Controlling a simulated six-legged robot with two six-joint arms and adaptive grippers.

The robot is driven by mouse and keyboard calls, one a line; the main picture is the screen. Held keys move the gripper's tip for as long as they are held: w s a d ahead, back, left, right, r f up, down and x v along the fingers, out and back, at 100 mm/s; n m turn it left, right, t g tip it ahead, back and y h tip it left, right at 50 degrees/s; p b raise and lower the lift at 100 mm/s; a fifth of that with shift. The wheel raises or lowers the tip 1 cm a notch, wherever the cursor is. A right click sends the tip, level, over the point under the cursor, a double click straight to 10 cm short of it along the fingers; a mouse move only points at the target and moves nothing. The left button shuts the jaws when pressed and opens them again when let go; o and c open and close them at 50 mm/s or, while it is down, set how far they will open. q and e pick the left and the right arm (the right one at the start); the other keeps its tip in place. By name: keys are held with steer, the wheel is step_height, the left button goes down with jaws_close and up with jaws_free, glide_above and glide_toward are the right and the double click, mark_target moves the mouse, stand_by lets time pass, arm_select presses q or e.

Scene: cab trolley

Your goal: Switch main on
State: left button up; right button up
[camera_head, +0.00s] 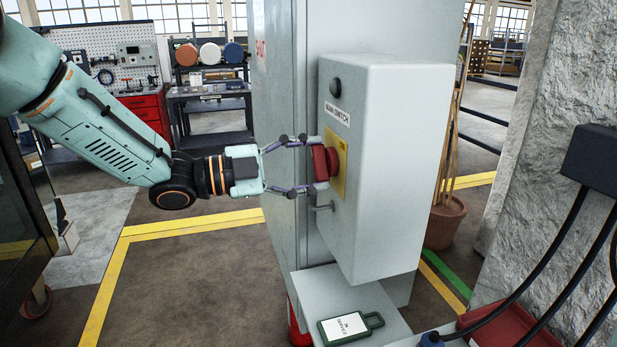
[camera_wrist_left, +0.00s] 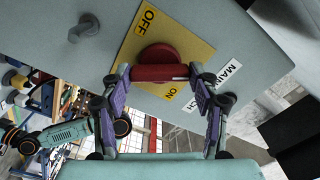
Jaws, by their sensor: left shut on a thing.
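The main switch is a red rotary handle (camera_head: 322,162) on a yellow plate (camera_head: 339,172), on the side face of a pale grey box labelled "MAIN SWITCH" (camera_head: 337,113). My left gripper (camera_head: 314,163) comes from the left, its two fingers closed around the handle. In the left wrist view, the red handle (camera_wrist_left: 160,72) lies between the fingertips. The plate there reads "OFF" (camera_wrist_left: 149,19) on one side of the knob and "ON" (camera_wrist_left: 171,94) on the other. I cannot tell which mark the handle points to. My right gripper is not seen.
A black round knob (camera_head: 336,88) sits above the label, and a small grey hook (camera_head: 324,208) below the plate. A green-framed tag (camera_head: 351,327) lies on the ledge below. A plant pot (camera_head: 445,222) stands behind the box. Open floor lies to the left.

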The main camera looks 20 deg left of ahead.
arm_select(q)
steer(key=m+b, duration=0.4)
steer(key=shift+f, duration=0.2)
steer(key=shift+r+m+b, duration=0.15)
steer(key=shift+m+b, duration=1.15)
steer(key=shift+b, duration=0.15)
steer(key=shift+r, duration=0.1)
steer(key=o, duration=1.1)
steer(key=shift+w, duration=0.1)
steer(key=shift+o, duration=0.2)
steer(key=shift+a, duration=0.1)
steer(key=v, duration=0.7)
steer(key=shift+s, duration=0.2)
steer(key=shift+a, duration=0.15)
